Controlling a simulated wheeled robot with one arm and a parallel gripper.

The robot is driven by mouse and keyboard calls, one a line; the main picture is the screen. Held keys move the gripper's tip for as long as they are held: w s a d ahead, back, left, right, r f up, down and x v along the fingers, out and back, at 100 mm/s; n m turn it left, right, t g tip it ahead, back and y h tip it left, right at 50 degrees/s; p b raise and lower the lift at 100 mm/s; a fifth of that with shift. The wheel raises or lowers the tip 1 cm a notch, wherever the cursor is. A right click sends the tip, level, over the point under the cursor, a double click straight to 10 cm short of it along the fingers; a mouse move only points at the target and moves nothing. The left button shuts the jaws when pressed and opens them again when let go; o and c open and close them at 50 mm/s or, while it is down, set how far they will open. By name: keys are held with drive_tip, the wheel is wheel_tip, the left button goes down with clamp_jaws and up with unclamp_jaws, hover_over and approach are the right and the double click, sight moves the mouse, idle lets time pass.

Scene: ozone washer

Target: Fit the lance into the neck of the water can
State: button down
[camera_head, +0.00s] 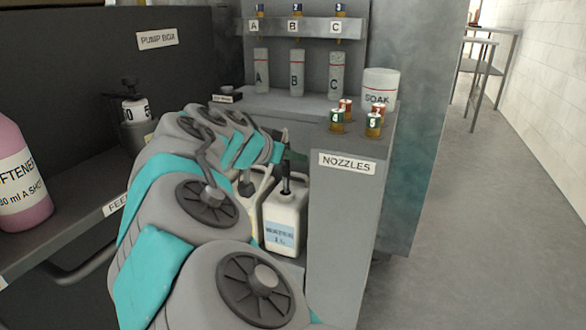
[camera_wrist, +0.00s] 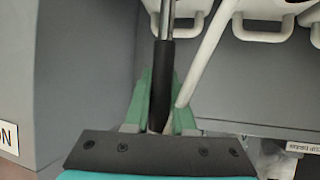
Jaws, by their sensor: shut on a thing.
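The water can (camera_head: 285,222) is a white jug with a pale blue label, upright beside the grey NOZZLES cabinet. My gripper (camera_wrist: 161,100), with green fingers, is shut on the dark grip of the lance (camera_wrist: 162,72) in the wrist view. A metal rod runs on from the grip to the top edge of that view. In the head view, the lance (camera_head: 286,172) is a dark upright piece at the can's neck. I cannot tell whether its end is inside the neck. My arm hides most of my gripper in the head view.
A second white can (camera_head: 252,190) stands close at the left, partly behind my arm. The NOZZLES cabinet (camera_head: 345,225) bounds the right side and bears several small cartridges (camera_head: 374,125) and a SOAK pot (camera_head: 381,88). A pink bottle (camera_head: 22,180) stands far left.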

drive_tip(key=shift+f, duration=1.5)
drive_tip(key=shift+f+b, duration=0.2)
drive_tip(key=shift+b, duration=0.15)
drive_tip(key=c, duration=0.8)
unclamp_jaws()
drive_tip(key=shift+o, duration=0.2)
drive_tip(key=shift+r, duration=0.2)
drive_tip(key=shift+s+a+r, duration=0.1)
drive_tip(key=v, duration=1.1)
drive_tip(key=shift+s+a+r+p, duration=0.15)
drive_tip(key=shift+s+a+p, duration=0.1)
drive_tip(key=shift+p, duration=0.2)
